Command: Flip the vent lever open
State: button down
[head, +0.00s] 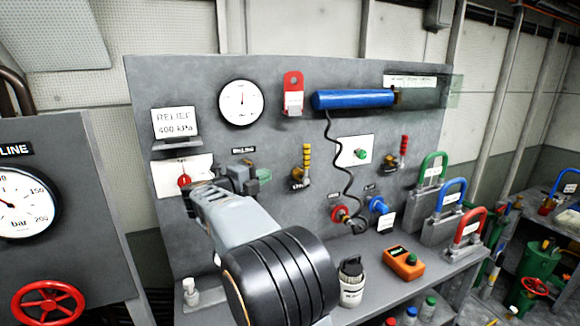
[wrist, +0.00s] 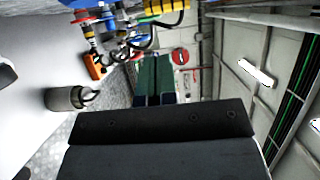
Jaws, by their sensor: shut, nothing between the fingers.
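Two lever valves are on the grey panel. One has a yellow banded handle (head: 307,155) standing upright over a brass body. The other has a red handle (head: 404,146), also upright, slightly tilted. Their labels are too small to read, so I cannot tell which is the vent lever. My gripper (head: 264,175) is left of the yellow handle, in front of the panel, pointing right along it. In the wrist view its green fingers (wrist: 156,62) are together and empty.
A black hose hangs from the blue cylinder (head: 352,99) right of the yellow handle. Red (head: 339,213) and blue (head: 378,205) fittings sit low on the panel. An orange box (head: 404,263) and a bottle (head: 352,283) stand on the shelf, with coloured padlocks at right.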

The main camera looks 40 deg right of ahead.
aim_at(304, 160)
jog(key=d+p, duration=0.4)
jog(key=d, duration=0.8)
jog(key=shift+r, duration=0.1)
jog(key=shift+d, duration=0.9)
